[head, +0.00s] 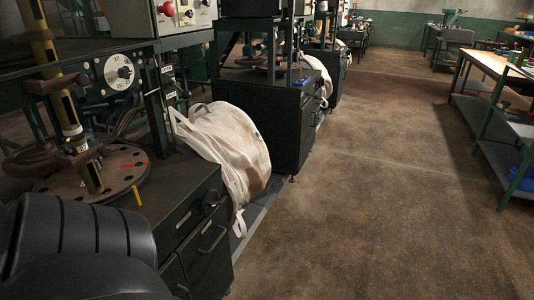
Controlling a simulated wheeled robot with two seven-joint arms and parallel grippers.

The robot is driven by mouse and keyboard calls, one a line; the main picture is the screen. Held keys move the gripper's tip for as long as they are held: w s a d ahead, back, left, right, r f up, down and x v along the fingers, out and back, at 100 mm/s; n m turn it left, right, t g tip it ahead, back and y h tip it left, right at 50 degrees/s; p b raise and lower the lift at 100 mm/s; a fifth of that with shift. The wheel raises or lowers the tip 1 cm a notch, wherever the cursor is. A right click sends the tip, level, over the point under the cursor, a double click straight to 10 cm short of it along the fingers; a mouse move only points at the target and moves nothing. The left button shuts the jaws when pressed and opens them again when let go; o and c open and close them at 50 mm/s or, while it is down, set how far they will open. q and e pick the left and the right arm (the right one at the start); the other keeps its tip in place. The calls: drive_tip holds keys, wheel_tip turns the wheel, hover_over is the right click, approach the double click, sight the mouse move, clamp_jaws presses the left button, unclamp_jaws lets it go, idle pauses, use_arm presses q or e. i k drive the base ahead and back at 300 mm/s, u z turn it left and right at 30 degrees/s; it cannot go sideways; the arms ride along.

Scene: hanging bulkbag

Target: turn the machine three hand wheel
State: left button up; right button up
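The nearest machine stands at the left on a dark green cabinet (190,200). A second machine (262,62) and further ones stand behind in a row. I cannot tell which is machine three. Neither of my grippers is in view; a black part of my body fills the lower left corner.
A white bulk bag (225,150) hangs beside the nearest cabinet, bulging toward the aisle. Another pale bag (318,80) shows further back. Green-legged workbenches (490,130) stand at the right, with a blue object (524,178) low down. The brown floor (370,190) between is clear.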

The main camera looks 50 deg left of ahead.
sight(209, 202)
drive_tip(key=i, duration=0.5)
drive_tip(key=u, duration=3.3)
drive_tip(key=i, duration=0.5)
drive_tip(key=z, duration=0.1)
